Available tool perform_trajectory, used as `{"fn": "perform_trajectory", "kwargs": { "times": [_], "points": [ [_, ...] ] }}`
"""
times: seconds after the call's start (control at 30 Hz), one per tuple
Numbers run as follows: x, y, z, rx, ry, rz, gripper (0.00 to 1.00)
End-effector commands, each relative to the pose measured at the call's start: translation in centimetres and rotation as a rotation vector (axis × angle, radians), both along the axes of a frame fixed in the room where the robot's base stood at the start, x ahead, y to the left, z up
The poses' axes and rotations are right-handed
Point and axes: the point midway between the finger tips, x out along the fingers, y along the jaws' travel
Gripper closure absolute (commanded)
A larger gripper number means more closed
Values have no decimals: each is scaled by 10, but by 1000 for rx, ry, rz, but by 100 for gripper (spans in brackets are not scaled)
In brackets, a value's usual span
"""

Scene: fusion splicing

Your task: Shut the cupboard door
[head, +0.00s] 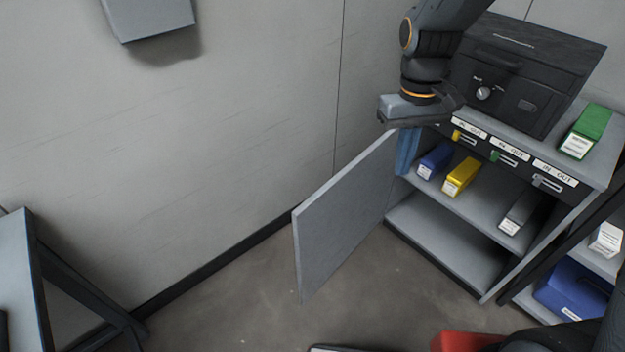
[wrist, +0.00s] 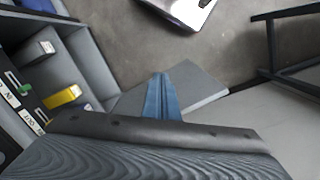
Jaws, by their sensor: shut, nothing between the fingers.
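The cupboard door (head: 345,215) is a flat grey panel standing wide open, swung out to the left of the grey cupboard (head: 440,245). In the wrist view the door (wrist: 200,88) shows beyond my fingers. My gripper (head: 403,168) has blue fingers, shut together and empty, pointing down at the cupboard's front left, close to the hinge end of the door. It shows in the wrist view too (wrist: 162,85). I cannot tell whether the fingers touch the door. The cupboard's upper shelf holds a blue box (head: 435,161), a yellow box (head: 462,176) and a grey box (head: 520,212).
A dark metal box with a dial (head: 520,85) and a green box (head: 587,130) stand on the cupboard top. Another shelf unit with a blue bin (head: 575,295) is at the right. A table (head: 18,270) stands at the left. The floor (head: 240,310) before the door is clear.

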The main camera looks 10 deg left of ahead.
Motion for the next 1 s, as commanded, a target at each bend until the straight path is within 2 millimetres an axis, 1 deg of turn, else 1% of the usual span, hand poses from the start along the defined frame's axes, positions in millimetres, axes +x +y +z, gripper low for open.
{"fn": "perform_trajectory", "kwargs": {
  "times": [0.03,0.07,0.1,0.17,0.2,0.23,0.27,0.3,0.4,0.5,0.6,0.7,0.87,1.0],
  "points": [
    [20,24,-5,-8,16,67,100],
    [30,37,-7,-12,24,104,100],
    [43,55,-11,-17,36,152,100],
    [59,83,-18,-27,52,226,100],
    [69,103,-23,-34,63,274,100],
    [76,118,-27,-39,69,311,100],
    [82,132,-31,-44,77,346,100],
    [88,151,-37,-51,87,391,100],
    [98,196,-51,-67,107,492,100],
    [103,230,-63,-82,123,569,100],
    [104,252,-72,-92,134,619,100],
    [104,265,-76,-96,139,647,100],
    [102,266,-87,-99,141,655,100],
    [98,261,-108,-98,144,654,100]
  ]
}}
